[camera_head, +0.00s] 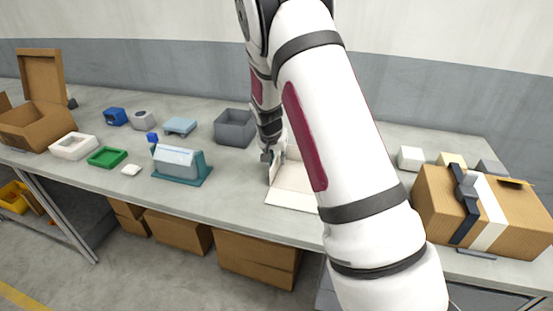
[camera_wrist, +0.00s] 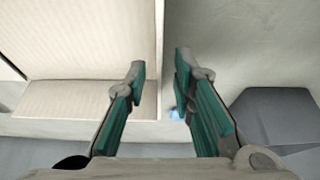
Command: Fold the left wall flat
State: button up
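A white carton blank (camera_head: 290,198) lies on the table in the head view, partly hidden behind my arm. Its left wall (camera_head: 275,167) stands up at the blank's left side. In the wrist view the wall shows as a thin pale strip (camera_wrist: 160,50) seen nearly edge-on, with the ribbed white inner panel (camera_wrist: 85,35) to its left. My gripper (camera_wrist: 159,68) has its green-padded fingers apart, one on each side of the wall's edge, with a gap showing on both sides. In the head view my gripper (camera_head: 268,154) is at the wall's top.
A grey open bin (camera_head: 235,128) stands just left of the blank; it also shows in the wrist view (camera_wrist: 275,115). A teal-based dispenser (camera_head: 180,165) is further left. A taped brown box (camera_head: 485,210) stands at the right. Bare table lies between dispenser and blank.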

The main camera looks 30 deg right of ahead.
jog(key=shift+w+d+f, duration=0.1)
jog(key=shift+f, duration=0.25)
jog(key=shift+c, duration=0.5)
grip_shut()
